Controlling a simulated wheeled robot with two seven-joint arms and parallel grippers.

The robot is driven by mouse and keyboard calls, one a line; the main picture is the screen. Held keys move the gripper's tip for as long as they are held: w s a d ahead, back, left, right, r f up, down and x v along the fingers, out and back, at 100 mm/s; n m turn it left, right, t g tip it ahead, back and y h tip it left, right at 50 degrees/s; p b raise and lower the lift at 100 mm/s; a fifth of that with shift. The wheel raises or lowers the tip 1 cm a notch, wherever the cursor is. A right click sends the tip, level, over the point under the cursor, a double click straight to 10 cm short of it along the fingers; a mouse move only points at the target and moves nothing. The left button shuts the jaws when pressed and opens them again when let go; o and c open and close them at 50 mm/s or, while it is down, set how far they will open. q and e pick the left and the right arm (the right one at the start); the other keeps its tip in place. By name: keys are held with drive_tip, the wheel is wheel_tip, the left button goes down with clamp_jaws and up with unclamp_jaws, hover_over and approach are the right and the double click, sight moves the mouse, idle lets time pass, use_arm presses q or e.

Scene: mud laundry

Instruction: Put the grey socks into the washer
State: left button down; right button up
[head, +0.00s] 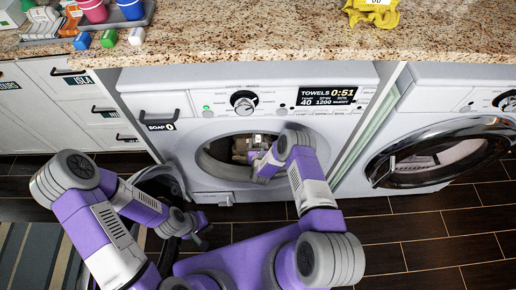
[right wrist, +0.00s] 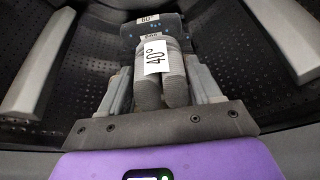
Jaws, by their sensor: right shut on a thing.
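The washer (head: 215,150) in the middle stands with its round door (head: 162,182) swung open to the left. My right arm reaches into its drum, with my right gripper (head: 256,160) at the opening in the head view. In the right wrist view my right gripper (right wrist: 160,92) is shut on the grey socks (right wrist: 174,92), a rolled pair with a white "40°" tag. They are inside the dark perforated drum (right wrist: 65,75). My left gripper (head: 203,232) hangs low beside the open door; its jaws are too small to judge.
A dark spotted cloth (right wrist: 150,32) with a white tag lies in the drum just beyond the socks. A second machine (head: 440,150) with its door shut stands at right. The granite counter (head: 250,35) above holds cups, small boxes and a yellow cloth (head: 372,12).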

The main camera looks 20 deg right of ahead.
wheel_tip(320, 180, down, 3)
drive_tip(key=shift+r+b, duration=0.15)
drive_tip(key=shift+b, duration=0.3)
drive_tip(key=shift+r, duration=0.15)
drive_tip(key=shift+f, duration=0.3)
drive_tip(key=o, duration=1.1)
drive_tip(key=shift+r, duration=0.1)
